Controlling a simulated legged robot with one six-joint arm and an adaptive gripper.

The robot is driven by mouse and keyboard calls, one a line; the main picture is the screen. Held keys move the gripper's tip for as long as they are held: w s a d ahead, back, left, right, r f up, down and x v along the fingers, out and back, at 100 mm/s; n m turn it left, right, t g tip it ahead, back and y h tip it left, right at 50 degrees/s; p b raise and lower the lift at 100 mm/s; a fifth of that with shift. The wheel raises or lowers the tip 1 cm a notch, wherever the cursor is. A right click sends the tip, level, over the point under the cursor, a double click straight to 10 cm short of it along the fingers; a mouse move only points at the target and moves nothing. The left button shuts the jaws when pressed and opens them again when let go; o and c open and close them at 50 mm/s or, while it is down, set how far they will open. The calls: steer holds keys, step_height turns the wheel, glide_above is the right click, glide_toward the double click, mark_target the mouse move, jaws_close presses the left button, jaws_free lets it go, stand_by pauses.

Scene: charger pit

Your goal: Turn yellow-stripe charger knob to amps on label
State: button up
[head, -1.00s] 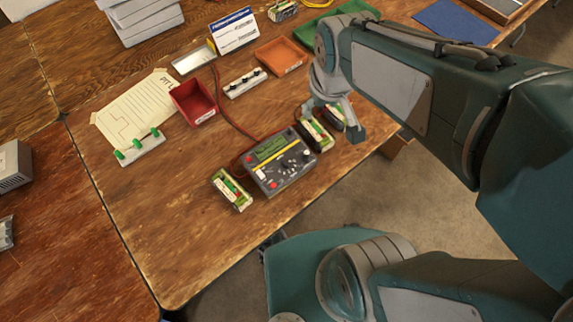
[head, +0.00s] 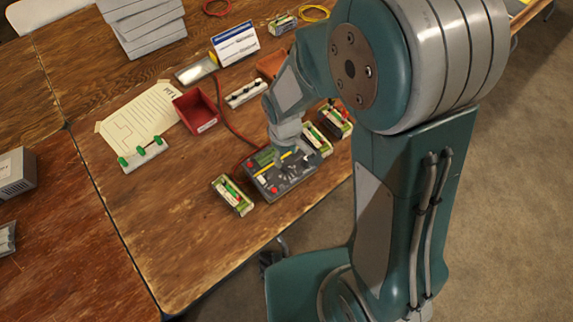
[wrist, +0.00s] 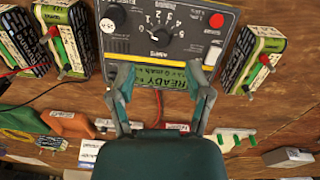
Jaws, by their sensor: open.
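The charger (head: 262,182) is a dark box with a yellow stripe. It fills the top middle of the wrist view (wrist: 190,45), where a green READY display shows between my fingers. Its dark round knob (wrist: 162,33) has a numbered scale around it and the word AMPS nearby. I cannot clearly read the knob's setting. My gripper (wrist: 158,70) is open and empty, its two fingers apart over the display, with the knob just beyond the fingertips.
Battery packs with green labels stand at the charger's left (head: 232,195) and right (head: 318,138). A red tray (head: 195,112), a paper sheet (head: 135,118) and a green-knobbed strip (head: 143,155) lie farther left. A red wire runs behind the charger. The table's front left is clear.

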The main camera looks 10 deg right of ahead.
mark_target(286, 167)
step_height(286, 167, down, 6)
stand_by(0.4)
jaws_close()
